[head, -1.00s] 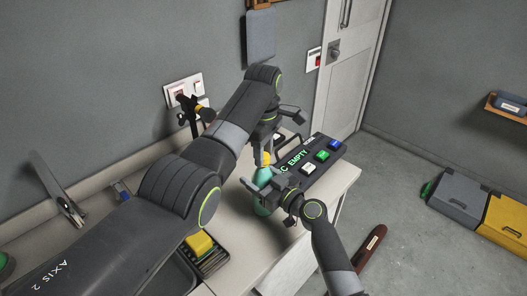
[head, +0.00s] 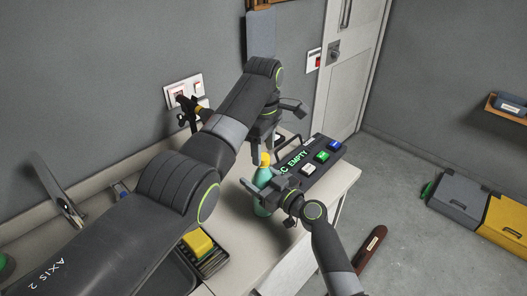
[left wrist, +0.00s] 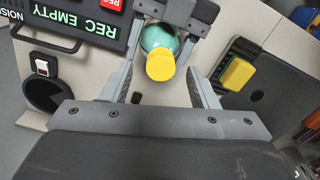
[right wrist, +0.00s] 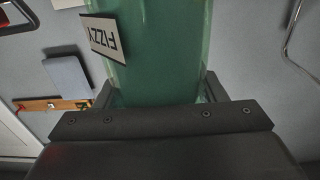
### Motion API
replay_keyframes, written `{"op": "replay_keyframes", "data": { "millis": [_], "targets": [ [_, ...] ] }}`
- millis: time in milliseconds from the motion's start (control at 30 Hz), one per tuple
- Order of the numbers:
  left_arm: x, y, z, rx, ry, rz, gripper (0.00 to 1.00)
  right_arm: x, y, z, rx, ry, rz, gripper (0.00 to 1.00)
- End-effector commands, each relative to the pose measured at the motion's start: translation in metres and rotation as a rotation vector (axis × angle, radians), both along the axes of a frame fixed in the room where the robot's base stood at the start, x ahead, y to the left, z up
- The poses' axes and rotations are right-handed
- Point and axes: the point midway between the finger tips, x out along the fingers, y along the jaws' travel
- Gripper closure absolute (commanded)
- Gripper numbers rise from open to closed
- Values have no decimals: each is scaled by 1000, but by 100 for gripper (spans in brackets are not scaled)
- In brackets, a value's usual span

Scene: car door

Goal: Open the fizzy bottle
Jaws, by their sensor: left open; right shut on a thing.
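The fizzy bottle (head: 262,205) is green with a yellow cap (head: 265,158), and stands at the worktop's front part. My right gripper (head: 270,186) is shut on the bottle's body. In the right wrist view the bottle (right wrist: 160,50) fills the jaws, its FIZZY label upside down. My left gripper (head: 280,130) is open above the cap. In the left wrist view the cap (left wrist: 160,65) is on the bottle (left wrist: 158,38), between the open fingers as seen from above, with no finger visibly touching it.
A dark panel (head: 318,172) with a lit REC EMPTY sign and coloured buttons is right behind the bottle. A yellow sponge (head: 197,243) lies on a dark rack to the left. A wall switch plate (head: 197,88) is behind my left arm.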

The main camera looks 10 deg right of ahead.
Motion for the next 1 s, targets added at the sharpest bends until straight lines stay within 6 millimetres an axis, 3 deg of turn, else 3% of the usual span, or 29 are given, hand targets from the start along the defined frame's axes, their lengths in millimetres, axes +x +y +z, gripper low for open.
{"op": "replay_keyframes", "data": {
  "millis": [200,467,1000],
  "targets": [
    [0,0,28,1,-1,1,45,0,0,0,0,1,0,100],
    [0,0,32,1,0,-120,45,0,0,0,0,1,0,100],
    [0,0,48,1,1,-962,45,0,0,0,0,1,0,100]
  ]
}}
